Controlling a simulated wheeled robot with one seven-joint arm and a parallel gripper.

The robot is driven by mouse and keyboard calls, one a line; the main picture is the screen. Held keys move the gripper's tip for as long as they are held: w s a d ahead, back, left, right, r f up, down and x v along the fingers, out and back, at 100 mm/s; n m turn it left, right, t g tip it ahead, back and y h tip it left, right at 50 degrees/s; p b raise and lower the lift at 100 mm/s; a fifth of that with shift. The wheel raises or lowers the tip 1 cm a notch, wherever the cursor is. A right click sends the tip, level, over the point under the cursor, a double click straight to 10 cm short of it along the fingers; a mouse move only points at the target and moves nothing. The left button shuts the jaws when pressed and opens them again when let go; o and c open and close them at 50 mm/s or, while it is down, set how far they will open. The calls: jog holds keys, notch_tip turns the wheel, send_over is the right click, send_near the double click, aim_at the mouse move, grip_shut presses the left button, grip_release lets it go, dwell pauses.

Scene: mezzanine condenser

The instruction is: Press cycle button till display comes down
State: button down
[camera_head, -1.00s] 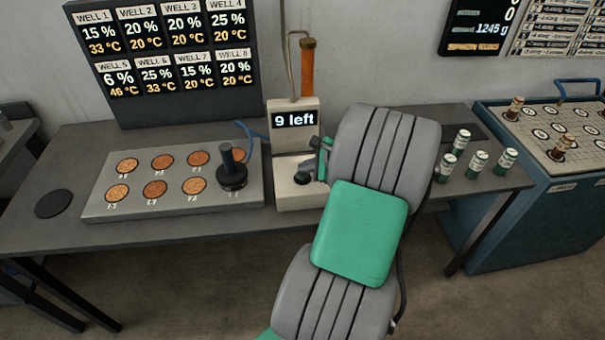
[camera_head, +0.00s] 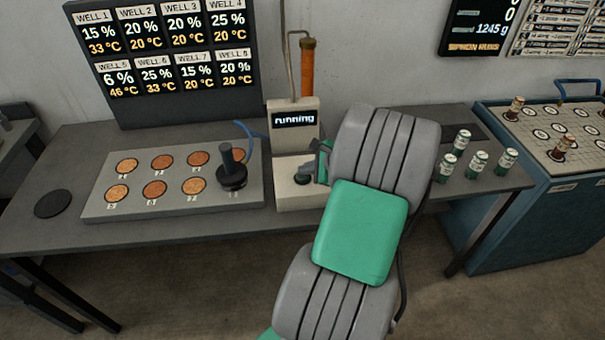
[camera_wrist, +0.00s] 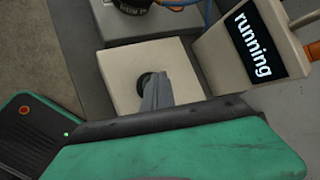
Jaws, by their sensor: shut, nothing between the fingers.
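The cycle machine (camera_head: 293,130) is a cream unit on the table with a small black display (camera_head: 294,118) that reads "running". The display also shows in the wrist view (camera_wrist: 251,45). The dark round cycle button (camera_head: 302,178) sits on the machine's low front base; in the wrist view the button (camera_wrist: 146,80) is partly hidden by my fingers. My gripper (camera_head: 318,172) is shut and empty, its fingertips at the button. I cannot tell whether they press it or only touch it.
A grey plate with several copper wells (camera_head: 155,189) and a black handled tool (camera_head: 232,170) stands to the left. Several green-and-white vials (camera_head: 462,142) stand to the right. A well readings board (camera_head: 170,50) stands behind. An orange-brown column (camera_head: 308,68) rises behind the machine.

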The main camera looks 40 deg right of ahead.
aim_at(305, 177)
jog(key=shift+r+p, duration=1)
notch_tip(305, 177, up, 5)
jog(key=p, duration=0.5)
